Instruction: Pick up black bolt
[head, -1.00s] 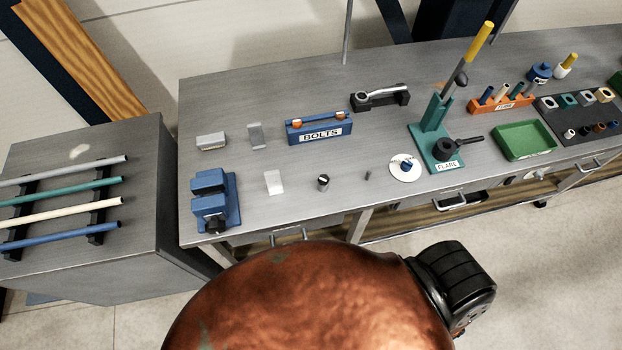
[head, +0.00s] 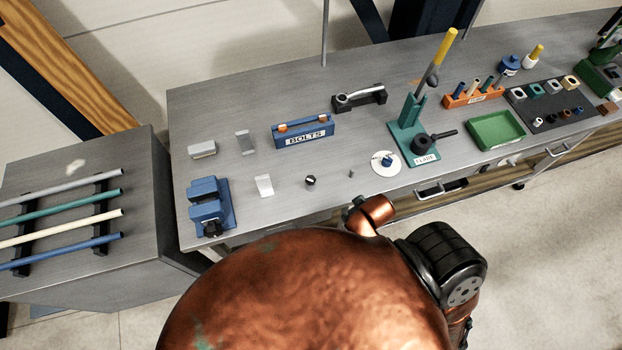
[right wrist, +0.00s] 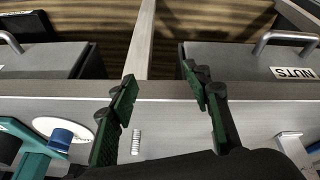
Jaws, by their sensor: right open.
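A small dark threaded bolt (head: 351,174) stands near the bench's front edge, left of the white disc, in the head view. In the right wrist view the bolt (right wrist: 136,142) looks grey and ribbed. My right gripper (right wrist: 160,82) is open with nothing between its fingers. The bolt shows between the fingers in the picture, closer to the left one, and no contact is visible. My left gripper is not in view.
The white disc with a blue knob (head: 385,162) and the green flare tool (head: 408,138) are to the right. A blue bolts holder (head: 303,133) is behind. Drawer handles (right wrist: 285,40) stick out in front.

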